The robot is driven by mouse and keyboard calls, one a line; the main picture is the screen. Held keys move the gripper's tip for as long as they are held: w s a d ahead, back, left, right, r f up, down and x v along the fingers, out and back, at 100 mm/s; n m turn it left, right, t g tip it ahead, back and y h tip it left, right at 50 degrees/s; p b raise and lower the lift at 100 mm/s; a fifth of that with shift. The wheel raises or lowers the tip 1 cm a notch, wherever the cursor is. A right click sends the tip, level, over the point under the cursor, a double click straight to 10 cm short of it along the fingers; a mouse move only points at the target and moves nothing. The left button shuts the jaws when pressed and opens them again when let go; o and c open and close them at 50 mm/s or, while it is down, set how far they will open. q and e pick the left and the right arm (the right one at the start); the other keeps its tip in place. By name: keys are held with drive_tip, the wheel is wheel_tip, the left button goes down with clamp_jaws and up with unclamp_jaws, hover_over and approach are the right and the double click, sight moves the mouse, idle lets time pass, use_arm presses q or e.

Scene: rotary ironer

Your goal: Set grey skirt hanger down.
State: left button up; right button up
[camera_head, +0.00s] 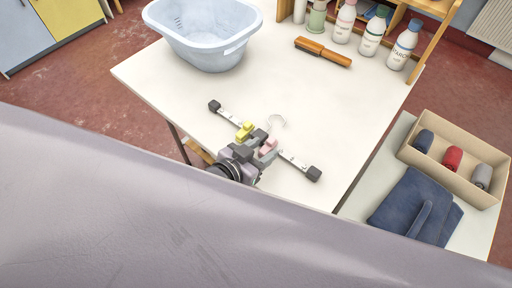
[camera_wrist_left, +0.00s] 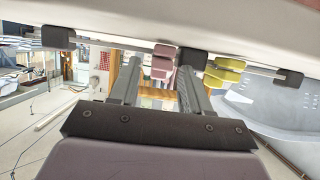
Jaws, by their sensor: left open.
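The grey skirt hanger (camera_head: 229,116) lies along the near part of the white table, a thin bar with a dark clip at each end and a pale hook (camera_head: 276,121) on its far side. My left gripper (camera_head: 252,148) is at the hanger's middle, its fingers apart. In the left wrist view the hanger's bar (camera_wrist_left: 110,43) runs across beyond the open fingers (camera_wrist_left: 160,78), close to the tabletop. A yellow block (camera_head: 245,131) and a pink block (camera_head: 268,147) sit at the bar beside the fingers; exact contact is hard to tell. My right gripper is out of view.
A pale blue basin (camera_head: 205,40) stands at the table's far left. A brown-handled brush (camera_head: 323,52) and several bottles (camera_head: 370,33) are at the back. At right, a box with rolled cloths (camera_head: 408,156) and folded blue cloth (camera_head: 405,205) lie on a lower surface. The table's middle is clear.

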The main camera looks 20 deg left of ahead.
use_arm(q)
drive_tip(key=v, duration=1.2)
drive_tip(key=s+a+f+n+g+y, duration=0.1)
drive_tip(key=a+f, duration=0.3)
drive_tip(key=f, duration=0.7)
drive_tip(key=shift+s+a+f+n+g+y+p, duration=0.15)
drive_tip(key=shift+s+f+n+g+y+p, duration=0.2)
drive_tip(key=shift+g+y, duration=0.3)
drive_tip(key=shift+r, duration=0.1)
